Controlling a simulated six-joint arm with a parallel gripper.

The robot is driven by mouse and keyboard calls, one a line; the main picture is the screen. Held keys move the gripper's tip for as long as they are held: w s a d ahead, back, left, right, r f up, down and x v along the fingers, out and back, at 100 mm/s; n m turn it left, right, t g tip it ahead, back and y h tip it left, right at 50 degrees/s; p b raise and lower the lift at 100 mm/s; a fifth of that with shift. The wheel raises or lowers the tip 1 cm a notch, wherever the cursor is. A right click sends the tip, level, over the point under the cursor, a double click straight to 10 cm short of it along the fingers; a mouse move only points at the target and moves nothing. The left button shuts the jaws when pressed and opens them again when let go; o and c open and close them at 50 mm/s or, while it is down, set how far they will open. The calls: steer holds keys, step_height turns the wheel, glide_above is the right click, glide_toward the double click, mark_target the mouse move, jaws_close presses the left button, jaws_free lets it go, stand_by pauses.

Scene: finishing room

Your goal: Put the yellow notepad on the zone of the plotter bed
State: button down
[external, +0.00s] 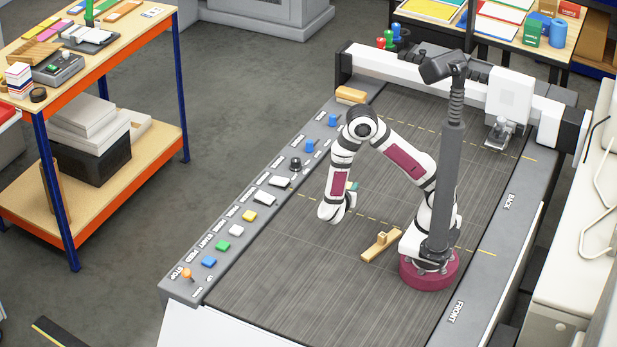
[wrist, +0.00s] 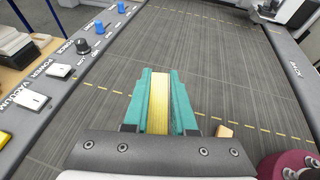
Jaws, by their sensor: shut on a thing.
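My gripper (wrist: 160,74) has teal fingers shut on the yellow notepad (wrist: 160,105), which shows as a narrow yellow strip between them in the wrist view. In the external view my gripper (external: 351,188) is low over the left part of the dark plotter bed (external: 290,265), near a dashed yellow line. The notepad is mostly hidden there by the wrist. Dashed yellow lines cross the bed in both views, with a bare stretch between them. I cannot tell whether the notepad touches the bed.
A wooden piece with a small block on it (external: 381,245) lies on the bed beside my base; part of it shows in the wrist view (wrist: 224,131). A control strip with buttons (external: 235,230) runs along the left edge. A white gantry (external: 400,72) spans the far end.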

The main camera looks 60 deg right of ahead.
steer(key=s+d+f+g, duration=0.1)
steer(key=s+f, duration=0.1)
steer(key=f, duration=0.1)
steer(key=s+d+f+m+g, duration=0.1)
steer(key=s+f, duration=0.1)
steer(key=f, duration=0.2)
steer(key=s+f+m, duration=0.1)
steer(key=s+f, duration=0.1)
steer(key=f, duration=0.1)
steer(key=shift+d+f+g, duration=0.2)
steer(key=shift+d+g, duration=0.2)
steer(key=c, duration=0.7)
jaws_free()
steer(key=shift+c, duration=0.2)
steer(key=shift+r, duration=0.1)
